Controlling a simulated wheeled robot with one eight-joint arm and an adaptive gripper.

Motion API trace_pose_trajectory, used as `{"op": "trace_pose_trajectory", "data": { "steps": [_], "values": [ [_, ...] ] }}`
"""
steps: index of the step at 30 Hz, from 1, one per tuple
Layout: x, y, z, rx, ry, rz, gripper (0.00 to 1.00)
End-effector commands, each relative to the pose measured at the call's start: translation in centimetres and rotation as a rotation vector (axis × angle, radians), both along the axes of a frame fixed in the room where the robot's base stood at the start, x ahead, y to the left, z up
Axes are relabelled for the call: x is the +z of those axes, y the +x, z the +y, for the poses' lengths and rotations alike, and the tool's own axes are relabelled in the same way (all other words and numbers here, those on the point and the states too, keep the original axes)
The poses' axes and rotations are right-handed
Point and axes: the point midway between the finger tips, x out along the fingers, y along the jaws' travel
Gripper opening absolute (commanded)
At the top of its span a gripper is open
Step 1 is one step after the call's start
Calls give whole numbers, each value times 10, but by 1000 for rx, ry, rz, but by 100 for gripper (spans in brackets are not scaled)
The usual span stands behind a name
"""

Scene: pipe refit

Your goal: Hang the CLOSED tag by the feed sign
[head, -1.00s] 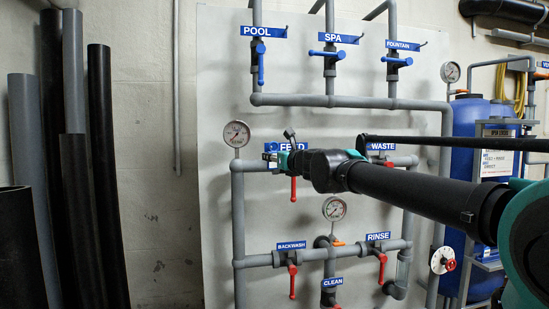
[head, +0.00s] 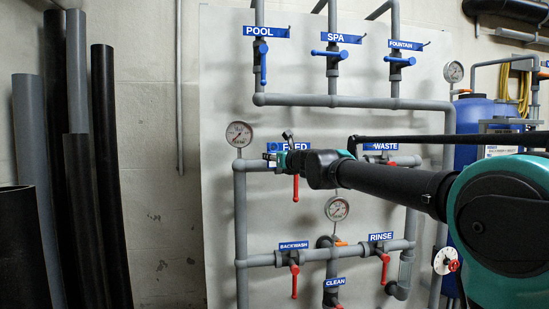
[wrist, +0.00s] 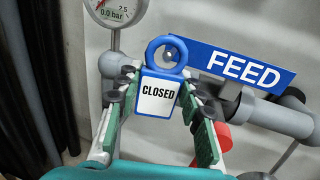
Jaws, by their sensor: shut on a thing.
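The CLOSED tag (wrist: 157,94) is a white plate with a blue frame and a blue ring at its top. My gripper (wrist: 156,97) is shut on the tag, with a green-padded finger at each side of it. The FEED sign (wrist: 245,67) is a blue plate just right of the tag in the wrist view.
A pressure gauge (head: 239,134) stands just left of the FEED sign. A red valve handle (head: 296,188) hangs below the sign. Grey pipes (head: 239,215) run over the white panel. The WASTE sign (head: 385,147) is to the right, behind my arm.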

Motion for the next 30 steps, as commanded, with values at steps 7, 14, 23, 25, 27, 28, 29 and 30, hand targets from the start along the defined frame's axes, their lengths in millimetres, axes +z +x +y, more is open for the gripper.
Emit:
{"op": "trace_pose_trajectory", "data": {
  "steps": [7,14,23,25,27,28,29,30],
  "values": [
    [-1,13,4,0,0,0,15],
    [-3,24,7,0,0,0,15],
    [-8,32,9,0,0,0,15],
    [-9,32,9,0,0,0,15],
    [-9,33,9,0,0,0,15],
    [-9,33,9,0,0,0,15],
    [-9,33,9,0,0,0,15],
    [-9,33,9,0,0,0,15]
  ]
}}
